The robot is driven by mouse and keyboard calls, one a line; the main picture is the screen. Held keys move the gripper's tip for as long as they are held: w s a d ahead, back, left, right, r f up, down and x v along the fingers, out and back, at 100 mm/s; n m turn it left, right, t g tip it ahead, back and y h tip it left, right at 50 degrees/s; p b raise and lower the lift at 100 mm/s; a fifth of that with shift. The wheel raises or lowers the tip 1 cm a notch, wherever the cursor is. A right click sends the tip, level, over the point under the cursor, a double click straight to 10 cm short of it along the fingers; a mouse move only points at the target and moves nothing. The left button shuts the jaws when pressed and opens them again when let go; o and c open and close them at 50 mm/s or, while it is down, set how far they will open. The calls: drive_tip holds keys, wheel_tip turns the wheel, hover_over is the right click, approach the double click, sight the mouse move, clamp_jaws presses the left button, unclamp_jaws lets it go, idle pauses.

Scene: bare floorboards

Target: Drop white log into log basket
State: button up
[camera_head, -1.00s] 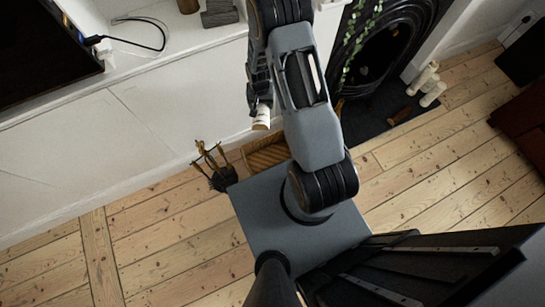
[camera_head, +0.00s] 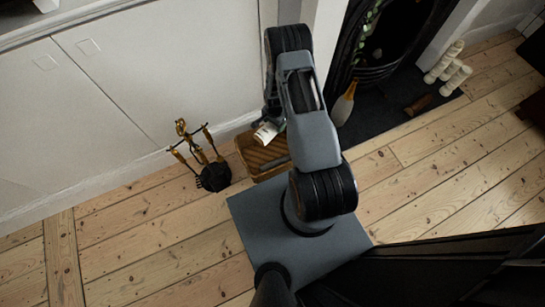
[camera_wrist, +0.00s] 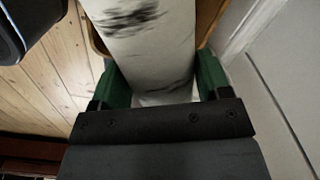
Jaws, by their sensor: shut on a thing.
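The white log (camera_head: 266,132) is held in my gripper, with its end showing above the basket in the head view. In the wrist view the white log (camera_wrist: 150,45), with dark bark marks, lies between the green fingers of my gripper (camera_wrist: 163,85), which is shut on it. The log basket (camera_head: 262,159) is brown wicker and stands on the floor by the white cupboard wall, partly hidden by my arm. A bit of its tan rim shows behind the log in the wrist view. How high the log is above the basket I cannot tell.
A fireplace tool stand (camera_head: 212,176) with brass handles stands just left of the basket. A bottle (camera_head: 345,104) stands on the dark hearth to the right. The front floorboards are clear.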

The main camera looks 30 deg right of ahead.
wheel_tip(320, 180, down, 6)
drive_tip(key=b, duration=0.3)
drive_tip(key=shift+b, duration=0.35)
drive_tip(key=shift+f, duration=0.1)
drive_tip(key=o, duration=1.2)
drive_tip(key=shift+o, duration=0.2)
wheel_tip(320, 180, up, 14)
drive_tip(key=p, duration=0.4)
drive_tip(key=shift+f, duration=0.1)
